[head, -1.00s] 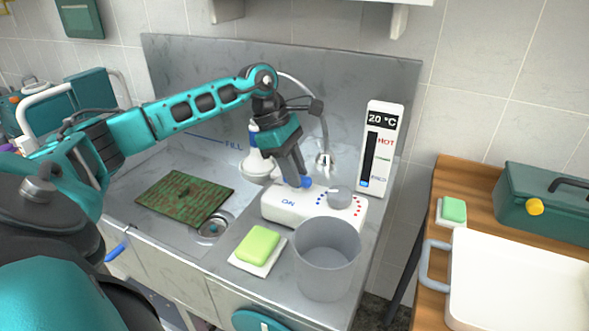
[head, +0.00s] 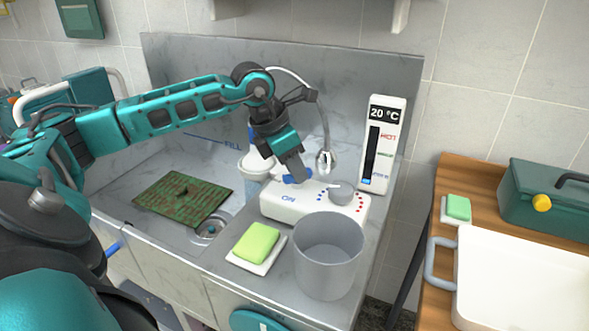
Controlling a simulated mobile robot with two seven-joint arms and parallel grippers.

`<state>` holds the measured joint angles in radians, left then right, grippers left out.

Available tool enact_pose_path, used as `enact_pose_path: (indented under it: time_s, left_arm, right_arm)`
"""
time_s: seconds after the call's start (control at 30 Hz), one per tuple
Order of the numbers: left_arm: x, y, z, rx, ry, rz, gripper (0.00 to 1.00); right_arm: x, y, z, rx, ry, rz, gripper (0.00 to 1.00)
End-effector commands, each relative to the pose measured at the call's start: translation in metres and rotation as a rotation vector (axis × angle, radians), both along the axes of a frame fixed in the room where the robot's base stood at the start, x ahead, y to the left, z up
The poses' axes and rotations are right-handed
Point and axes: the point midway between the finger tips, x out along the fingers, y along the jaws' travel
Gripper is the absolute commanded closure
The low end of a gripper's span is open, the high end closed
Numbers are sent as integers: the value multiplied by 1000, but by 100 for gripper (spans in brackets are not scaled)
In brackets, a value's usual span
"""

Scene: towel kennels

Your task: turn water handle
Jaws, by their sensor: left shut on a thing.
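The water handle (head: 302,174) is a small blue lever at the left of the white control box (head: 285,211), beside the word ON. My left gripper (head: 296,177) comes down on it from above and is shut on it, covering part of it. A grey round knob (head: 341,192) with blue and red dots sits to the right on the same box. A white rounded thing (head: 256,164) is partly hidden behind my gripper, with a pale bluish patch below it; I cannot tell whether this is water. My right gripper is out of view.
A grey bucket (head: 328,255) and a green soap on a white dish (head: 257,243) stand in front of the box. A thermometer panel (head: 380,143) reads 20 °C. A green-brown mat (head: 183,198) lies in the basin. A white tray (head: 520,280) is on the wooden table.

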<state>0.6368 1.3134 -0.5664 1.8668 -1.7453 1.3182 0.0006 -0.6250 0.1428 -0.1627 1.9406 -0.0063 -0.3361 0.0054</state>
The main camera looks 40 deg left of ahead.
Motion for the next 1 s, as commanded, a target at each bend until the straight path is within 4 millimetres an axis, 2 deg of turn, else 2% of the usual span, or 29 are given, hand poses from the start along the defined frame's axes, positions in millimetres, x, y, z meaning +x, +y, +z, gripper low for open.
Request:
enact_pose_path:
  time_s: [0.4,0.97,1.0]
  left_arm:
    - [0,-1,0,-1,-1,188,100]
    - [0,-1,1,0,1,214,100]
    - [0,-1,1,0,1,214,73]
  right_arm:
    - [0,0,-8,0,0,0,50]
    - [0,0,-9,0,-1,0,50]
    - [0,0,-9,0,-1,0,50]
